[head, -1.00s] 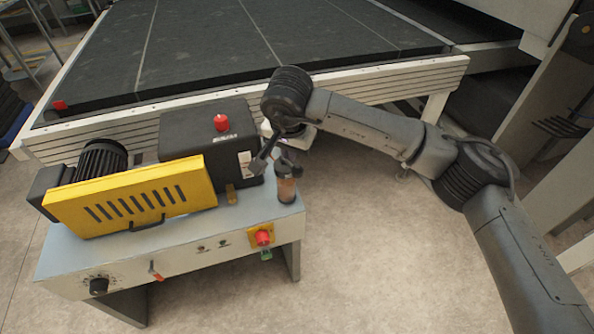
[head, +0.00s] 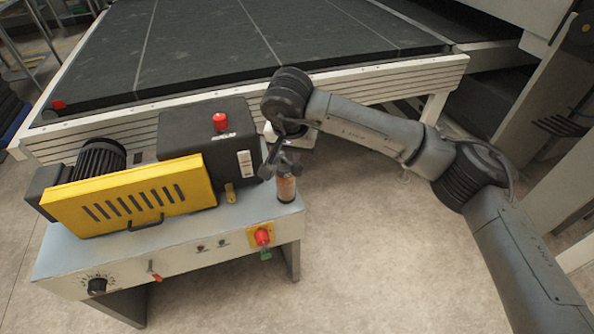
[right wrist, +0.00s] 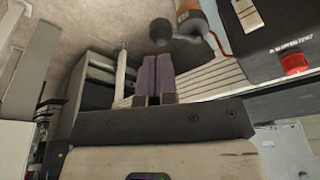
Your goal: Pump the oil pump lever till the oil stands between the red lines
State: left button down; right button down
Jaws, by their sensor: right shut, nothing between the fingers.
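The oil pump (head: 286,188), a small cylinder with an amber-red body and dark top, stands at the right end of the machine's table. Its dark lever ends in a round black knob (right wrist: 160,31), seen in the right wrist view. My right gripper (right wrist: 155,62) is shut and empty, its two purple-grey fingers together, with tips just short of the knob in that view. In the head view my right wrist hides most of the gripper. A pale gauge plate (head: 245,163) is on the black housing; its oil level and red lines are too small to read. My left gripper is not in view.
The black housing (head: 190,140) with a red cap (head: 220,122) and the yellow guard (head: 130,195) stand left of the pump. A red button (head: 262,237) is on the table's front. The conveyor frame (head: 370,85) runs behind. Floor to the right is clear.

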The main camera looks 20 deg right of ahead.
aim_at(296, 175)
jog(key=shift+b+x, duration=2.1)
jog(key=shift+x, duration=1)
jog(key=shift+s, duration=0.1)
jog(key=shift+f, duration=0.1)
jog(key=shift+s+a+b+x, duration=0.15)
jog(key=shift+b+x, duration=0.1)
jog(key=shift+x, duration=0.45)
jog(key=shift+s+a+b+x, duration=0.1)
jog(key=shift+b+x, duration=0.15)
jog(key=shift+x, duration=0.4)
jog(key=shift+s+a+b+x, duration=0.15)
jog(key=shift+b+x, duration=0.1)
jog(key=shift+x, duration=0.45)
jog(key=shift+d+f, duration=0.1)
jog(key=shift+d, duration=0.05)
